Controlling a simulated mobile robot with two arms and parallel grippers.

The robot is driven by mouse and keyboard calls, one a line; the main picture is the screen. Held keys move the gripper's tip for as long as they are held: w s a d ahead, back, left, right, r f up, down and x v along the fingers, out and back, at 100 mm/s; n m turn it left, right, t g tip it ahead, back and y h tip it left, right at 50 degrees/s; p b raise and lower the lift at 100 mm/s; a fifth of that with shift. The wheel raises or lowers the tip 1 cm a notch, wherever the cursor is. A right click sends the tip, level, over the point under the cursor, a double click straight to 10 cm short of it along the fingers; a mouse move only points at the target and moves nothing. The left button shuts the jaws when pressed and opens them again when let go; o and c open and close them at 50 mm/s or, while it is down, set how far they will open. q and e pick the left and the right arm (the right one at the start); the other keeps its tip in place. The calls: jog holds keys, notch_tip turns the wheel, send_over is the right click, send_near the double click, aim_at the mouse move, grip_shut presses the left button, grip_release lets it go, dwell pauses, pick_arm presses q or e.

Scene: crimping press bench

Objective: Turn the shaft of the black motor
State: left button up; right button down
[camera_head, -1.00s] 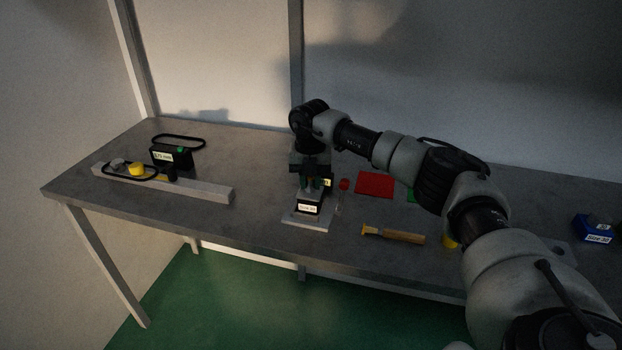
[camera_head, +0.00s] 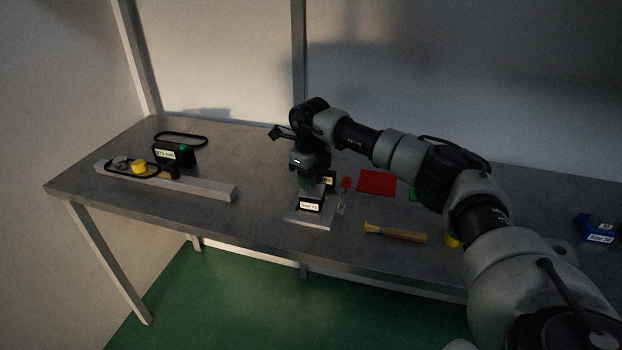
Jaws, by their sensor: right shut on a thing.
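The black motor (camera_head: 310,206), with a white size label on its front and a grey upper part, stands upright on a light grey base plate (camera_head: 300,219) near the middle of the bench. My right gripper (camera_head: 308,184) points down from above and is shut on the shaft at the motor's top. The fingers and wrist hide the shaft itself, and a bit of green shows between them. My left gripper is out of view.
A blue labelled motor (camera_head: 597,229) stands far right. A grey rail (camera_head: 208,187) with pulleys and a black labelled box (camera_head: 180,154) are at left.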

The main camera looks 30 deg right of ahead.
jog(key=n, duration=0.5)
jog(key=shift+a+n, duration=0.1)
jog(key=shift+n, duration=0.2)
jog(key=shift+s+n+b, duration=0.15)
jog(key=shift+n+b, duration=0.2)
jog(key=shift+n, duration=1.95)
jog(key=c, duration=1)
grip_release()
jog(key=shift+o, duration=0.2)
notch_tip(320, 180, up, 11)
jog(key=shift+f+b, duration=0.1)
jog(key=shift+b, duration=0.65)
